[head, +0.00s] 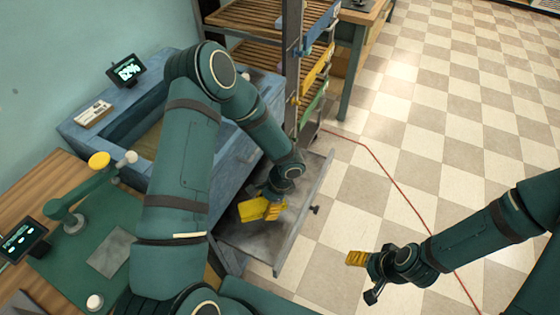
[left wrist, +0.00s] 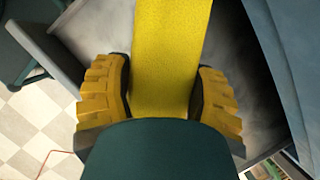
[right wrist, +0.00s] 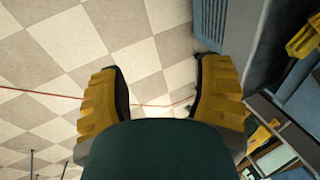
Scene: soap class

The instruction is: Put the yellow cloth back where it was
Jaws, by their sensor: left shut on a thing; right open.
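The yellow cloth (left wrist: 168,60) is a flat yellow strip between the fingers of my left gripper (left wrist: 160,95). In the head view the cloth (head: 250,211) shows beside the left gripper (head: 268,207), over the open grey drawer (head: 245,237). I cannot tell whether the cloth touches the drawer's floor. My left gripper is shut on the cloth; its wrist covers part of it. My right gripper (head: 362,275) is open and empty above the tiled floor, right of the drawer; its spread fingers also show in the right wrist view (right wrist: 160,95).
A rack (head: 291,65) behind the drawer carries blue (head: 318,38), yellow (head: 316,70) and green (head: 312,106) hanging pieces. A blue basin unit (head: 140,110) and a wooden bench (head: 30,180) stand left. A red cable (head: 385,170) crosses the open checkered floor.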

